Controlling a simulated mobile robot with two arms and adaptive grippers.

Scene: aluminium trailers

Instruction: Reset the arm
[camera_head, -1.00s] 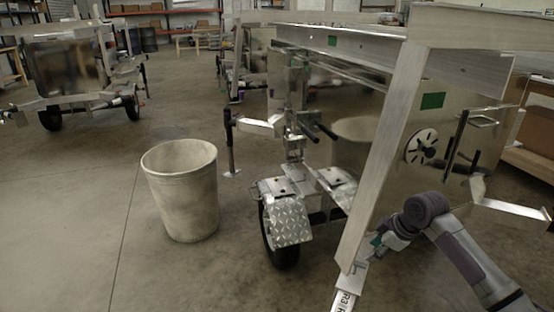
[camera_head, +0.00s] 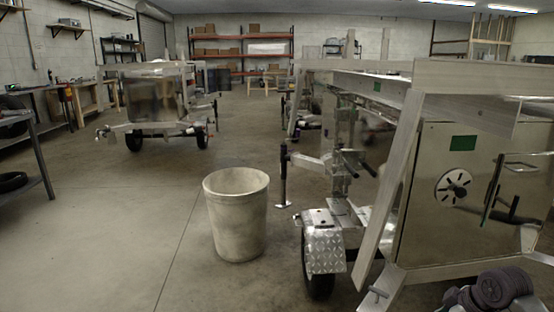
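Part of my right arm (camera_head: 495,290), dark grey rounded joints, shows at the bottom right corner in front of the near aluminium trailer (camera_head: 425,220). Its gripper is not visible, so what it may hold is hidden. My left arm and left gripper are outside the view.
The near trailer, with a slanted post (camera_head: 390,190) and a wheel fender (camera_head: 325,248), fills the right side. A pale bin (camera_head: 237,218) stands on the floor left of it. Another trailer (camera_head: 155,100) stands farther back left. A dark shelf (camera_head: 35,150) is at the left edge. Floor at front left is clear.

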